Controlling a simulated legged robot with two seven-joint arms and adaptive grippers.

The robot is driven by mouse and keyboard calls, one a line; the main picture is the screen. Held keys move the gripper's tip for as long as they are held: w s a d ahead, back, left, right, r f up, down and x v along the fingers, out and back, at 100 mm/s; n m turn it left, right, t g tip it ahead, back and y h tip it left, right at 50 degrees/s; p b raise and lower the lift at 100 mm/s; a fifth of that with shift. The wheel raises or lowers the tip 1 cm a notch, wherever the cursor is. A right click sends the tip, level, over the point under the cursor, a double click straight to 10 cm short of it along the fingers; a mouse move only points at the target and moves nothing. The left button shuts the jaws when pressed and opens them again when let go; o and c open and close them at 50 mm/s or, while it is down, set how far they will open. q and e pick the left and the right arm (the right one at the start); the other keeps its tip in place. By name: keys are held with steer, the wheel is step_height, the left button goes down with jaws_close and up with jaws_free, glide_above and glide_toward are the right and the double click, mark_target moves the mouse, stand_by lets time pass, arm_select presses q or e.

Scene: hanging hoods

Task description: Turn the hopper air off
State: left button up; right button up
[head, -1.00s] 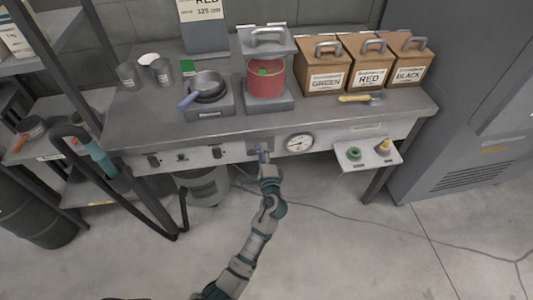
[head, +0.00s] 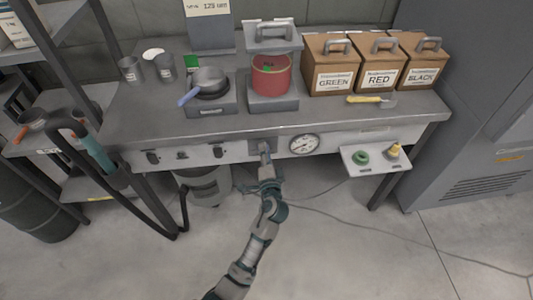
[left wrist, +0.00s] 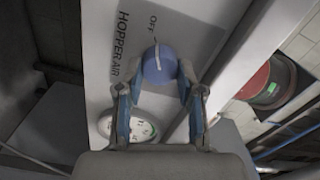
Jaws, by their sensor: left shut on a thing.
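In the left wrist view a round blue knob (left wrist: 160,65) with a white pointer line sits on a pale panel (left wrist: 105,15) marked HOPPER AIR and OFF. The pointer line runs roughly toward the word OFF. My left gripper (left wrist: 157,82) is shut on the knob, one finger on each side. In the head view my left gripper (head: 265,152) is at the bench's front panel, just left of a round dial gauge (head: 304,143). The knob is mostly hidden there. My right gripper is not in view.
The bench top (head: 310,113) holds a pan (head: 208,83), a red pot (head: 271,75) and boxes marked GREEN (head: 333,82), RED (head: 379,80) and BLACK (head: 421,77). A small side shelf (head: 374,166) juts out right of the gauge. Open floor lies in front.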

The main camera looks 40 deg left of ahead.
arm_select(q)
steer(key=shift+s+a+f, duration=0.1)
steer(key=shift+s+f, duration=0.05)
steer(key=shift+f, duration=0.3)
steer(key=o, duration=1)
steer(key=shift+o, duration=0.7)
steer(key=shift+r, duration=0.15)
steer(key=v, duration=1.2)
